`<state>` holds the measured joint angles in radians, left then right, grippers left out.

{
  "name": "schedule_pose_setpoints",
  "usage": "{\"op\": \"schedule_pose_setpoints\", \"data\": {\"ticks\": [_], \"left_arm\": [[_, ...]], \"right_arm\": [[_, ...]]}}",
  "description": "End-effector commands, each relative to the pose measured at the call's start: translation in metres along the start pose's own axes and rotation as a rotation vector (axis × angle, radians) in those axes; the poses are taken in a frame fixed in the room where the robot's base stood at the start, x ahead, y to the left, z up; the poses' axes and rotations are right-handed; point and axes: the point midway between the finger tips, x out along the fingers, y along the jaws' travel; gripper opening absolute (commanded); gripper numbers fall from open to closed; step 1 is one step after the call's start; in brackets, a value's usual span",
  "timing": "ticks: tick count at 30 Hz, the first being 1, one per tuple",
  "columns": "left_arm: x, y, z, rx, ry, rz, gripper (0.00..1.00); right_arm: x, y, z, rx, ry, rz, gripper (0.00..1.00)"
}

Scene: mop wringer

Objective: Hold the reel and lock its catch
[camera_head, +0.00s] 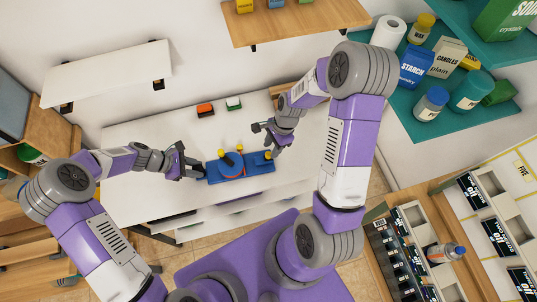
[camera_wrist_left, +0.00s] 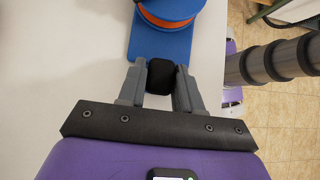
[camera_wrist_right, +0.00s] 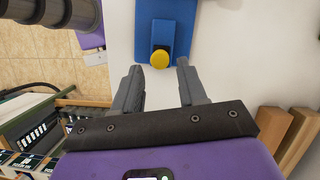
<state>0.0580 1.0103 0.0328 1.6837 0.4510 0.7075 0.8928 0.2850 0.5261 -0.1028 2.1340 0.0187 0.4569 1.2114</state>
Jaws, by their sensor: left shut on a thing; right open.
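The reel (camera_head: 231,166) is a blue and orange drum on a long blue base (camera_head: 258,183) on the white table. It also shows at the top of the left wrist view (camera_wrist_left: 165,18). My left gripper (camera_head: 203,171) is shut on a black block (camera_wrist_left: 160,75) at the base's left end. A yellow knob (camera_wrist_right: 160,59) on a small blue housing (camera_wrist_right: 163,33) sits at the base's right end; it looks like the catch. My right gripper (camera_wrist_right: 159,67) is open, with its fingertips near the knob, one to each side in the picture. Contact cannot be told.
A red-orange item (camera_head: 205,110) and a green and white item (camera_head: 233,103) stand behind the reel on the white table (camera_head: 135,200). A wooden shelf (camera_head: 290,22) hangs above. The table is clear around the base's front edge.

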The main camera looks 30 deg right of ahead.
Motion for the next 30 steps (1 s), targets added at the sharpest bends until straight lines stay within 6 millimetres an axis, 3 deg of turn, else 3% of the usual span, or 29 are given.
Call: {"op": "schedule_pose_setpoints", "data": {"ticks": [8,19,27,30], "left_arm": [[0.0,0.0,0.0,0.0,-0.001,-0.001,0.0],[0.001,0.0,0.0,0.0,-0.001,-0.001,0.0],[0.001,0.0,0.0,0.0,-0.001,-0.001,0.0],[0.001,0.0,0.0,0.0,-0.001,-0.001,0.0]], "right_arm": [[0.026,0.001,0.0,-0.001,-0.001,0.002,0.42],[0.03,0.0,0.0,-0.002,0.0,0.0,0.42],[0.029,0.0,0.0,-0.002,0.0,0.0,0.0],[0.03,0.0,0.001,-0.002,0.0,0.0,0.0]]}}
